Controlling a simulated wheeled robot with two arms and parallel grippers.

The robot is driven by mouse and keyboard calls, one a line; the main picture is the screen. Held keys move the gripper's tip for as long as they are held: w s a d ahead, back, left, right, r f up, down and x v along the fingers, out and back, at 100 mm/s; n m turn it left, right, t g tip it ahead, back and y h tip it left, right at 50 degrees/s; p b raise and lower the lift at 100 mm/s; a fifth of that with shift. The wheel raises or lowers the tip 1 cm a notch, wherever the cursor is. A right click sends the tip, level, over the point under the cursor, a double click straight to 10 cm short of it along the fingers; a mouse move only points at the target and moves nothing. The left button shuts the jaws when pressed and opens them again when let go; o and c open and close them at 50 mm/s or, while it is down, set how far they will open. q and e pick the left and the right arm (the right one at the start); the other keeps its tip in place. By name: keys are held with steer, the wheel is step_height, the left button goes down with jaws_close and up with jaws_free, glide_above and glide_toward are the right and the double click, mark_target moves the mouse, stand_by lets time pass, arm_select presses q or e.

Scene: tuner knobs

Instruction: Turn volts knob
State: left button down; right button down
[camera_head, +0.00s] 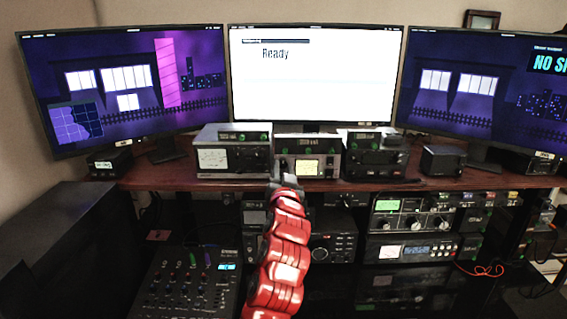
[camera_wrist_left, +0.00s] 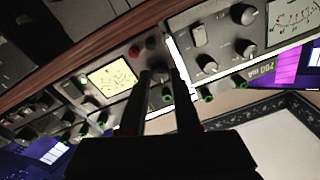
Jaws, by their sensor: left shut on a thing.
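The middle unit (camera_head: 289,146) stands on the wooden shelf under the centre screen and has a lit yellow meter (camera_head: 307,167). The meter also shows in the left wrist view (camera_wrist_left: 112,80), where the panel appears tilted. My left gripper (camera_head: 284,181) reaches up to this unit's lower left front on a red arm. In the left wrist view my left gripper (camera_wrist_left: 163,76) is shut on a small dark knob beside the meter. The fingers hide most of that knob, and its label cannot be read, so I cannot confirm it is the volts knob. My right gripper is not in view.
A grey unit with a white dial (camera_head: 213,159) stands close on the left, and a black unit (camera_head: 376,158) on the right. More radio gear (camera_head: 412,225) fills the rack below. A mixer (camera_head: 187,290) lies at lower left. Several knobs crowd the panels near my fingers.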

arm_select(q)
steer(key=m+p, duration=0.3)
steer(key=m+h+p, duration=0.1)
steer(key=m+p, duration=0.5)
steer(key=m, duration=0.1)
steer(key=shift+a+r+h, duration=0.1)
steer(key=shift+r+h, duration=0.15)
steer(key=shift+h, duration=0.05)
steer(key=shift+m+p, duration=0.7)
steer(key=shift+p, duration=0.15)
steer(key=shift+f+m+p, duration=0.15)
steer(key=shift+m+p, duration=0.7)
steer(key=shift+m, duration=0.15)
steer(key=c, duration=0.6)
jaws_free()
